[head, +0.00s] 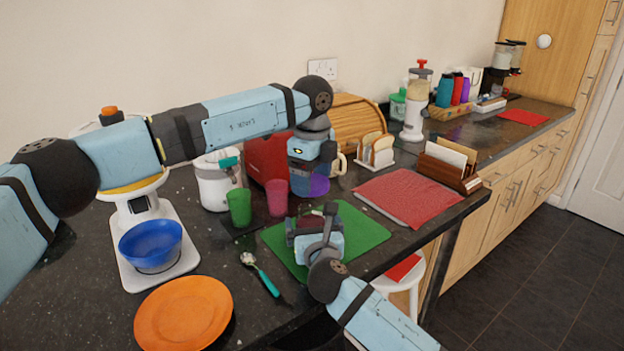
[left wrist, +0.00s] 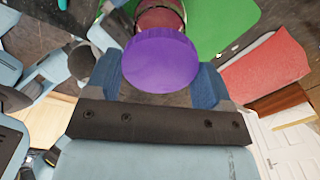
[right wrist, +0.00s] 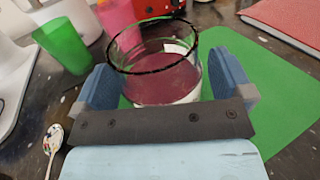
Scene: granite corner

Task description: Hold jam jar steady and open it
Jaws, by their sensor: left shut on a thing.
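The jam jar (right wrist: 160,82) is a glass jar of dark red jam with a pale label. It stands upright on the green mat (right wrist: 245,125), its rim open on top. My right gripper (right wrist: 162,85) has its fingers close against both sides of the jar; in the head view this gripper (head: 318,225) hides much of it. The purple lid (left wrist: 160,62) is between the fingers of my left gripper (left wrist: 160,80), which is shut on it. In the head view the lid (head: 318,185) is above and behind the jar, apart from it.
A green cup (head: 240,208) and a pink cup (head: 277,198) stand left of the jar. A spoon (head: 262,275), an orange plate (head: 184,313) and a scale with a blue bowl (head: 150,243) are further left.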

